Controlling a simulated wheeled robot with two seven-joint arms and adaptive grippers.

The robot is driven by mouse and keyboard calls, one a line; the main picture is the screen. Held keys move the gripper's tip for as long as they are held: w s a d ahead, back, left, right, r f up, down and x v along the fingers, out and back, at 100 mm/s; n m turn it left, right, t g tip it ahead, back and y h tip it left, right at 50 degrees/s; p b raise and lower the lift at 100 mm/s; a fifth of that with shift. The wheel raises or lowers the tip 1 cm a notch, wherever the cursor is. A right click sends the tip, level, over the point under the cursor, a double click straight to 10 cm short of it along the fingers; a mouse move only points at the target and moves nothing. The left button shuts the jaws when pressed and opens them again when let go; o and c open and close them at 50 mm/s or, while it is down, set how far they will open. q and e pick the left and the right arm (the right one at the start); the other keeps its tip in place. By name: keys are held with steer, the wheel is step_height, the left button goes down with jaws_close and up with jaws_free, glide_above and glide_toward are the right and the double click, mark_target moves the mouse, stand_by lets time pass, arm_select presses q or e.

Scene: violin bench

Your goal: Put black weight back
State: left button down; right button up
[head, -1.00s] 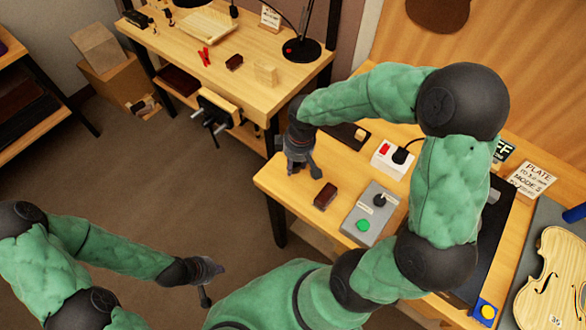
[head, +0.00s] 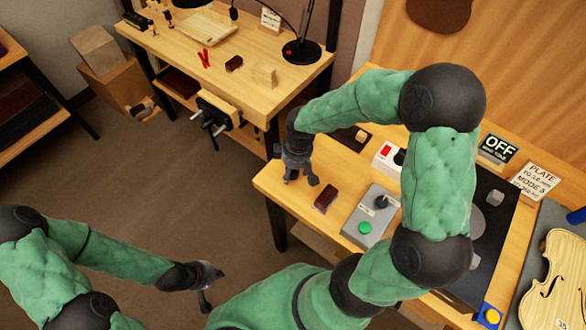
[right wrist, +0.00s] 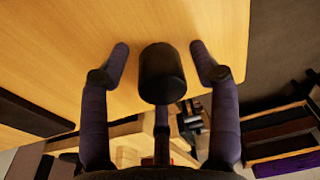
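The black weight (right wrist: 162,75) is a short dark cylinder, seen in the right wrist view between the fingers of my right gripper (right wrist: 160,50). Gaps show between the weight and the two side fingers, so the gripper is open around it. In the head view my right gripper (head: 298,180) is low over the left corner of the right-hand bench (head: 270,183), and the weight there is mostly hidden by the fingers. My left gripper (head: 212,288) is above the floor at the lower left, its fingers apart and empty.
A dark brown block (head: 325,197) and a grey box with a green button (head: 371,216) stand just right of the right gripper. A red-switched white box (head: 385,155) and OFF sign (head: 498,148) are behind. A violin body (head: 553,285) lies at far right.

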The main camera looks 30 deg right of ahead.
steer(key=shift+r, duration=0.15)
steer(key=shift+r, duration=0.3)
step_height(320, 180, up, 11)
steer(key=p, duration=0.4)
steer(key=shift+s+d+r, duration=0.2)
steer(key=shift+s+d, duration=0.25)
